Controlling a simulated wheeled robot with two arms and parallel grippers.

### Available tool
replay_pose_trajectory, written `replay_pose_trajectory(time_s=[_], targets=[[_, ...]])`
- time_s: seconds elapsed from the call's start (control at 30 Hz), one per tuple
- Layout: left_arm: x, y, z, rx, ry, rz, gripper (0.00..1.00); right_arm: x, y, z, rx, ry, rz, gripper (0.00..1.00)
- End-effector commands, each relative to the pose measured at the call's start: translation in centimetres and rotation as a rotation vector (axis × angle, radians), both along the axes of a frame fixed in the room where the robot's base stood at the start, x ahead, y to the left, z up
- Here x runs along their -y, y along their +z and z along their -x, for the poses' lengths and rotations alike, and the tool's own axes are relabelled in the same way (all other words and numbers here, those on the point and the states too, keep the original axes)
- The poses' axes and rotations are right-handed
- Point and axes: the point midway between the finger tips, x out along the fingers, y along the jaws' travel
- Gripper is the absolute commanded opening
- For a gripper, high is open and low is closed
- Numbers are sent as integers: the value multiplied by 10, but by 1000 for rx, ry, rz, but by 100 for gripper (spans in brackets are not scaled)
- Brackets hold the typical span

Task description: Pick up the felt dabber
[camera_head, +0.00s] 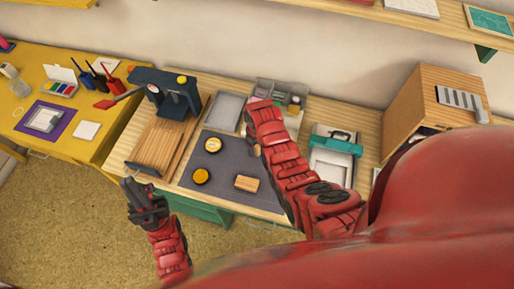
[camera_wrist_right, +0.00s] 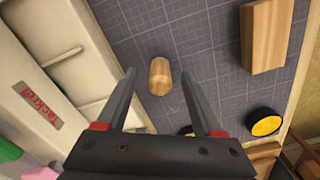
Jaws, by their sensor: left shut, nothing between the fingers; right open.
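A small wooden cylinder (camera_wrist_right: 160,77), which looks like the felt dabber, lies on the dark gridded mat (camera_wrist_right: 205,62) in the right wrist view. My right gripper (camera_wrist_right: 158,74) is open, with its two fingers on either side of the dabber in the picture and nothing held. How far above the dabber the fingertips are, I cannot tell. In the head view my right arm covers that part of the mat, so the dabber and right fingertips are not clearly seen. My left gripper (camera_head: 131,186) is shut and empty, in front of the bench's left side.
A wooden block (camera_wrist_right: 267,35) and two round tins, one yellow-topped (camera_wrist_right: 265,122), lie on the mat. A press (camera_head: 168,92) and wooden cabinet (camera_head: 440,90) flank the bench.

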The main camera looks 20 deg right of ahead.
Motion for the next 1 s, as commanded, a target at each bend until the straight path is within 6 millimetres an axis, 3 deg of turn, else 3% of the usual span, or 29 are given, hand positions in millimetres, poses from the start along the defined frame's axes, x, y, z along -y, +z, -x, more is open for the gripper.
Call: replay_pose_trajectory(time_s=[0.43,0.8,1.0], targets=[[0,4,0,0,0,0,0,0,-11,0,1,0,0,68],[0,4,0,0,0,0,0,0,-10,0,1,0,0,2],[0,4,0,0,0,0,0,0,-10,0,1,0,1,0]])
